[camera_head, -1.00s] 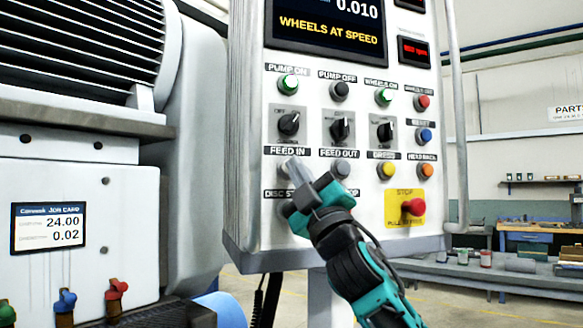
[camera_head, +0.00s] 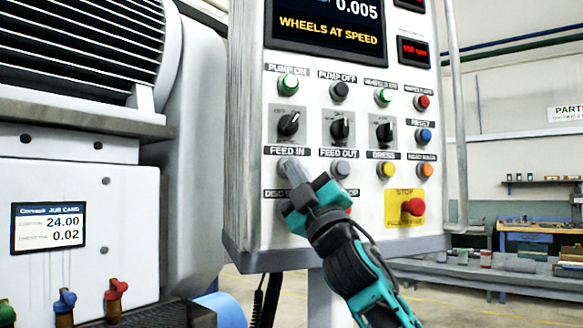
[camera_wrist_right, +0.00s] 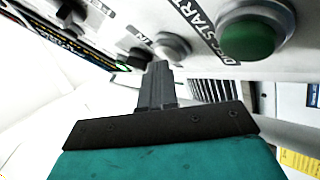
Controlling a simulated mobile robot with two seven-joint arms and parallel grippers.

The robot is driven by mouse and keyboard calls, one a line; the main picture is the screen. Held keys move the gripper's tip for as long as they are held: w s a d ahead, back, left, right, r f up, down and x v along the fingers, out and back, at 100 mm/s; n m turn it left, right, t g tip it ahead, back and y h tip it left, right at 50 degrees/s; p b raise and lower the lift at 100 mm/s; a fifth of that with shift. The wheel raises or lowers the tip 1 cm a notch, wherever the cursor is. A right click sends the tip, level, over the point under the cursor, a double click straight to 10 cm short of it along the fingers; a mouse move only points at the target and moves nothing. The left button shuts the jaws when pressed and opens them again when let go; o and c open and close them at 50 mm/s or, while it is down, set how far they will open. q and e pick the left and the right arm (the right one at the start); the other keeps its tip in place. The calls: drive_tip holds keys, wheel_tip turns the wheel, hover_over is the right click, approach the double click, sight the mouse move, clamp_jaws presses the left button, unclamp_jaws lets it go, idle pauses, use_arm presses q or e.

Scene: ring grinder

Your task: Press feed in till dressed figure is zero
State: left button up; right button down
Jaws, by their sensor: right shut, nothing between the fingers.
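The control panel (camera_head: 240,130) fills the middle of the head view. Its display (camera_head: 330,28) reads 0.005 above "WHEELS AT SPEED". My right gripper (camera_head: 291,170) is shut and empty, its fingertips at the grey feed in button (camera_head: 284,163), partly covering it. In the right wrist view the fingertips (camera_wrist_right: 158,68) lie close beside that grey button (camera_wrist_right: 172,46); I cannot tell whether they touch it. The grey feed out button (camera_head: 340,168) is just right of the fingers. My left gripper is out of view.
The green disc start button (camera_wrist_right: 248,36) is near the fingers. A red stop knob (camera_head: 412,207) on a yellow plate, a yellow dress button (camera_head: 386,171) and rotary switches (camera_head: 289,124) are nearby. A job card (camera_head: 48,228) on the left shows 24.00 and 0.02.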

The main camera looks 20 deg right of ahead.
idle(0.4)
drive_tip(key=shift+s+d, duration=0.1)
drive_tip(key=shift+s, duration=0.75)
drive_tip(key=shift+s+p, duration=0.1)
drive_tip(key=shift+p, duration=0.25)
drive_tip(key=s, duration=0.3)
drive_tip(key=s+p, duration=0.1)
drive_tip(key=shift+s+d, duration=0.25)
drive_tip(key=shift+s, duration=0.1)
drive_tip(key=shift+s, duration=0.15)
idle(1.8)
